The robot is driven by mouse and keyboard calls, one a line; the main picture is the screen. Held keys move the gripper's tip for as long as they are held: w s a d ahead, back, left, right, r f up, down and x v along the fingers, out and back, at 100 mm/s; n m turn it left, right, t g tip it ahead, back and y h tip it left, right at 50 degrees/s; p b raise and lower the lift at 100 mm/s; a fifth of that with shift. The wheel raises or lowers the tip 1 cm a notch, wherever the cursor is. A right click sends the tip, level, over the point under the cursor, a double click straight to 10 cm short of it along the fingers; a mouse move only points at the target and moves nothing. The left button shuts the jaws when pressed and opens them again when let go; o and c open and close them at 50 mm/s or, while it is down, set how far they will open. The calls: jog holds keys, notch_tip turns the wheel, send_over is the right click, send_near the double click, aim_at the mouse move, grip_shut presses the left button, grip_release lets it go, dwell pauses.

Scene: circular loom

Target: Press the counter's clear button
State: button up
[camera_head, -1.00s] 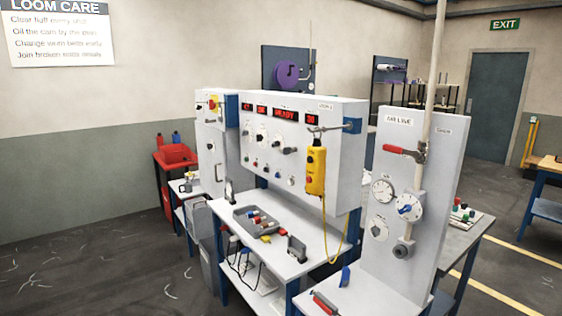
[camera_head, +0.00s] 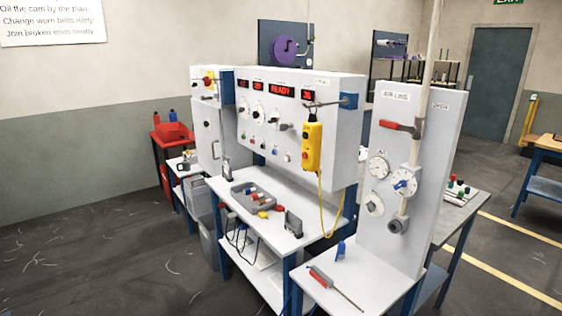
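A grey-white control panel (camera_head: 345,92) stands upright behind a workbench, a little right of centre. It has several red displays, one reading READY (camera_head: 281,91). Below them are dials and a switch, and along the lower edge a row of small round buttons (camera_head: 264,147), some coloured. The button labels are too small to read, so I cannot tell which one is the counter's clear button. A yellow pendant control (camera_head: 312,146) hangs in front of the panel's right side. My gripper is not in view.
The bench (camera_head: 268,232) in front holds a grey tray of coloured parts (camera_head: 250,198). An air-line board (camera_head: 395,165) with gauges and a red-handled valve stands at right. A screwdriver (camera_head: 322,276) lies at its foot. Open floor (camera_head: 90,250) is at left.

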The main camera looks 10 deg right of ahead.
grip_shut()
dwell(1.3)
